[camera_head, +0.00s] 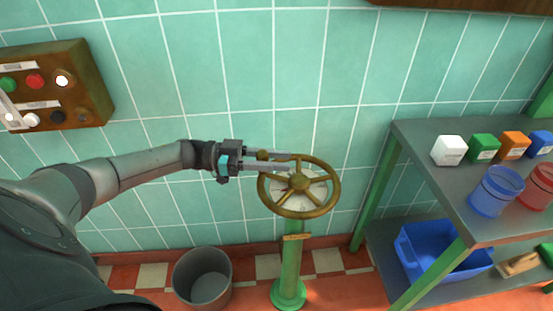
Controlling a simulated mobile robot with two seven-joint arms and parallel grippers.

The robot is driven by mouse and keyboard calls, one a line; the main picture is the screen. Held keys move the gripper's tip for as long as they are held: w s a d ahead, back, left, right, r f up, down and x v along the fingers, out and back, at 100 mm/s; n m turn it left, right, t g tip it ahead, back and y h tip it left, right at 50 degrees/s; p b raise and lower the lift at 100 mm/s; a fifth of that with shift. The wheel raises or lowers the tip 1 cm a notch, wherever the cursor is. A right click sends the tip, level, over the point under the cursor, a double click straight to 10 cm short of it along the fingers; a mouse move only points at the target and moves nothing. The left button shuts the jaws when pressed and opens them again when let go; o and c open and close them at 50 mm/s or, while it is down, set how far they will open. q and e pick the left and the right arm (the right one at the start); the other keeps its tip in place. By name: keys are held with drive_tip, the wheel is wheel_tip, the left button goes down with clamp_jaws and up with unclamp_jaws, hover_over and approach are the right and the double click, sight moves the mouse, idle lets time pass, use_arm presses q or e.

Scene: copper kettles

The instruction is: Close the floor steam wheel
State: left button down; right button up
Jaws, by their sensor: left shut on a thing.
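The steam wheel (328,205) is a brass handwheel with spokes and a hub. It sits on top of a green floor pedestal (291,265) in front of the tiled wall. A pale disc shows beneath the spokes. My left gripper (278,160) reaches in from the left, and its two fingers lie at the wheel's upper left rim. They are shut on the wheel there; the exact contact is partly hidden by the fingers. My right gripper is not in view.
A control box (62,98) with buttons hangs on the wall at left. A grey bin (202,280) stands on the floor left of the pedestal. A metal shelf (425,140) at right carries colored blocks and cups, with a blue crate (440,262) below.

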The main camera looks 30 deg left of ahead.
use_arm(q)
drive_tip(key=shift+d, duration=0.1)
drive_tip(key=c, duration=0.6)
unclamp_jaws()
drive_tip(key=shift+s+a, duration=0.15)
drive_tip(key=shift+a, duration=0.15)
drive_tip(key=b+v, duration=0.1)
drive_tip(key=v, duration=1.3)
drive_tip(key=shift+a, duration=0.25)
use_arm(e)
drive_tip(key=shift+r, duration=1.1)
use_arm(q)
drive_tip(key=shift+s, duration=0.1)
